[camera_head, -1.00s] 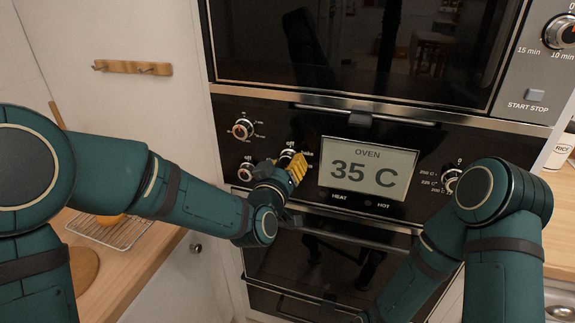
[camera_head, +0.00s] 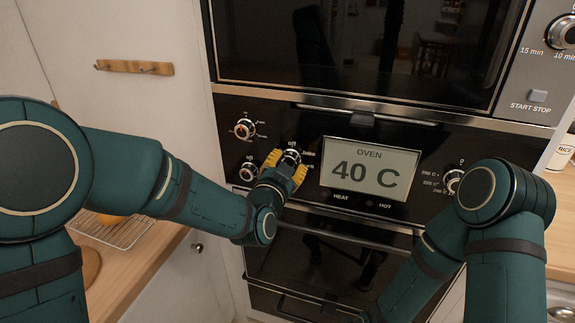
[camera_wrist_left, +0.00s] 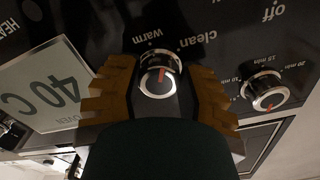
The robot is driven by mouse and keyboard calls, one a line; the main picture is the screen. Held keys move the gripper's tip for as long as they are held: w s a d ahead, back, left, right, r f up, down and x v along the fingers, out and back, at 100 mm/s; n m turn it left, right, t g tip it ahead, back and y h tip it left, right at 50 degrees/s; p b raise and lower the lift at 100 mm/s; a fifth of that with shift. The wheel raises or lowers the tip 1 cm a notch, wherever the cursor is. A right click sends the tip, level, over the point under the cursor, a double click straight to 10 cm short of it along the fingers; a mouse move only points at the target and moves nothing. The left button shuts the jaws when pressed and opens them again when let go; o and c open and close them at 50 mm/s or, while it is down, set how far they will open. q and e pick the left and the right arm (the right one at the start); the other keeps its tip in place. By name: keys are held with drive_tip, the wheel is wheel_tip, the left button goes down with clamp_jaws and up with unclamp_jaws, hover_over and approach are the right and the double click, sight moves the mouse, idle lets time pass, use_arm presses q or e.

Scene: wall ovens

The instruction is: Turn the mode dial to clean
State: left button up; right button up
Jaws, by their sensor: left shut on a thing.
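The mode dial (camera_head: 291,157) is a small silver knob on the black oven panel, left of the display. My left gripper (camera_head: 284,169) is at this dial, its yellow fingers on either side of it. In the left wrist view the dial (camera_wrist_left: 158,78) sits between the fingers of the left gripper (camera_wrist_left: 161,90), shut on it. A red mark shows on its face. The labels "warm" and "clean" appear upside down just above it; I cannot tell exactly which one the mark points to. My right arm hangs at the right; its gripper is out of view.
The oven display (camera_head: 370,169) reads 40 C. Two other knobs are close by, an upper-left dial (camera_head: 244,129) and a lower-left dial (camera_head: 248,171). A temperature dial (camera_head: 454,181) is right of the display. The handle bar of the lower oven runs below the panel.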

use_arm(q)
drive_tip(key=m, duration=0.6)
drive_tip(key=shift+w+a+r, duration=0.1)
drive_tip(key=shift+r, duration=0.2)
drive_tip(key=shift+m, duration=0.4)
drive_tip(key=o, duration=1.2)
drive_tip(key=shift+f, duration=0.1)
drive_tip(key=shift+o, duration=0.2)
drive_tip(key=shift+f, duration=0.1)
drive_tip(key=v, duration=0.7)
drive_tip(key=shift+s, duration=0.25)
